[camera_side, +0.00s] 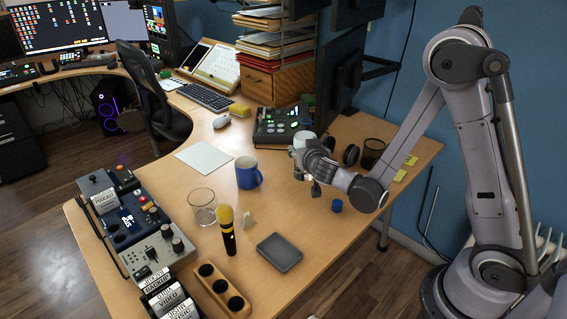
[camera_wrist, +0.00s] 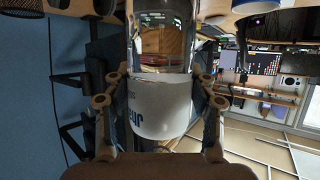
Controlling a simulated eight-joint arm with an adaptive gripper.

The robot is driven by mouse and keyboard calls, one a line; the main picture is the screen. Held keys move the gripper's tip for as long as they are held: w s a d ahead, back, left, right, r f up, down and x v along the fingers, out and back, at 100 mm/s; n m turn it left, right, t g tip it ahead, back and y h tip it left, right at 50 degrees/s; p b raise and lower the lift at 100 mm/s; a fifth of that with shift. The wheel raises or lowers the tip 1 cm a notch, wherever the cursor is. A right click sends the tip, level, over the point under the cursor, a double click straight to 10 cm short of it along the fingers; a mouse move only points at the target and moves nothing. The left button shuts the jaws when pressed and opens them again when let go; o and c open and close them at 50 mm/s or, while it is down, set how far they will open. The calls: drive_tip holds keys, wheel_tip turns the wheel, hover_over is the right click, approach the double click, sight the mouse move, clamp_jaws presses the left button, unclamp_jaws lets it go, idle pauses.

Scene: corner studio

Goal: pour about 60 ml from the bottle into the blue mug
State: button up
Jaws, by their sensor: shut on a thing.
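My gripper (camera_side: 305,168) is shut on the bottle (camera_wrist: 160,100) and holds it above the desk, to the right of the blue mug. In the wrist view the bottle lies between the two fingers, with a clear part above and a white, rounded part with dark lettering below. In the side view a small pale part of the bottle (camera_side: 303,140) shows above the fingers; the gripper hides most of the rest. I cannot tell its exact tilt or liquid level. The blue mug (camera_side: 248,173) stands upright on the desk, apart from the bottle; its inside is mostly hidden.
A grey tray (camera_side: 279,252) and a small blue cylinder (camera_side: 337,205) are nearer the right edge. A dark cup (camera_side: 373,153) stands behind my wrist. Audio gear (camera_side: 130,230) lines the left edge.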

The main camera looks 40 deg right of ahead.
drive_tip(key=shift+w+a+r+n+t+y, duration=0.85)
drive_tip(key=shift+w+a+n+t+y, duration=0.45)
drive_tip(key=shift+w+n+y, duration=3.15)
drive_tip(key=w+d+r+y, duration=0.2)
drive_tip(key=w+d+r, duration=0.5)
drive_tip(key=w+r, duration=0.25)
wheel_tip(320, 180, down, 21)
drive_tip(key=shift+w+f, duration=0.15)
drive_tip(key=shift+w, duration=0.25)
drive_tip(key=shift+n, duration=0.25)
drive_tip(key=shift+n+h, duration=0.3)
drive_tip(key=shift+h, duration=0.05)
